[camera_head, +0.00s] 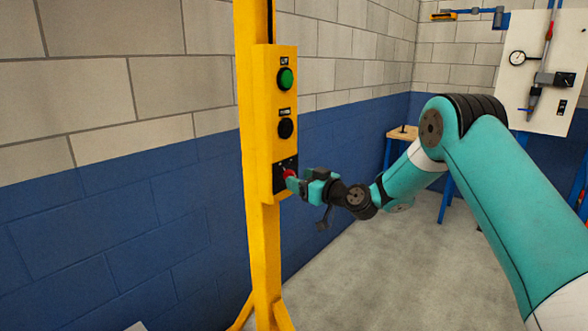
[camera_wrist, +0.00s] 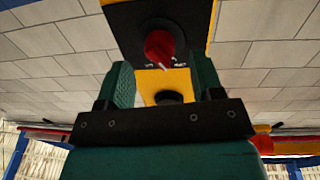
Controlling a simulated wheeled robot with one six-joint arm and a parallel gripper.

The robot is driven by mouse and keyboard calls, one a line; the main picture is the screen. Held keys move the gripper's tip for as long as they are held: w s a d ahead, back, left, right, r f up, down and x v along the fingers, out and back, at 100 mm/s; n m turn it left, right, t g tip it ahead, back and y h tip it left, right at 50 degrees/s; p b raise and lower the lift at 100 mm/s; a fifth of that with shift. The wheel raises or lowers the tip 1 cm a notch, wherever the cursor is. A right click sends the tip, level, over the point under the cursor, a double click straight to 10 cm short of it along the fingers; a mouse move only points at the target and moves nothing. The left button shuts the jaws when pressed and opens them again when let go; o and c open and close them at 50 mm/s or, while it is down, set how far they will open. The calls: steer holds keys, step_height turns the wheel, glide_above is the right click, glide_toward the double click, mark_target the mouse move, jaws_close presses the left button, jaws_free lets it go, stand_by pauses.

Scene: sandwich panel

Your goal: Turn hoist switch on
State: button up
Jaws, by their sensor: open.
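The hoist switch is a red rotary knob (camera_wrist: 160,47) on a black plate low on the yellow control panel (camera_head: 260,150). A white mark shows near the knob's lower edge in the wrist view. In the head view the red knob (camera_head: 289,174) is partly covered by my gripper (camera_head: 297,184). In the wrist view my gripper (camera_wrist: 165,85) is open, with one finger to each side below the knob. The knob sits ahead of the fingers, and I cannot tell whether they touch it.
Above the knob are a green button (camera_head: 285,79) and a black button (camera_head: 286,128). The yellow post stands before a blue and grey block wall (camera_head: 90,210). A workbench (camera_head: 404,133) and a white tool board (camera_head: 540,75) are at the right. The floor between is clear.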

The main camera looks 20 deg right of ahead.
mark_target(296, 176)
steer(key=shift+p+x, duration=0.35)
steer(key=shift+x, duration=1.3)
steer(key=c, duration=0.9)
steer(key=shift+c, duration=0.2)
steer(key=shift+m, duration=0.3)
steer(key=m+b, duration=0.1)
steer(key=m, duration=0.1)
steer(key=shift+d+m+b, duration=0.1)
steer(key=shift+m+b, duration=0.2)
steer(key=shift+b, duration=0.05)
steer(key=m, duration=0.2)
steer(key=shift+m+b, duration=0.3)
steer(key=shift+b, duration=0.05)
steer(key=m, duration=0.5)
steer(key=shift+d+r+m+g, duration=0.1)
steer(key=shift+m+g, duration=0.2)
steer(key=shift+g, duration=0.1)
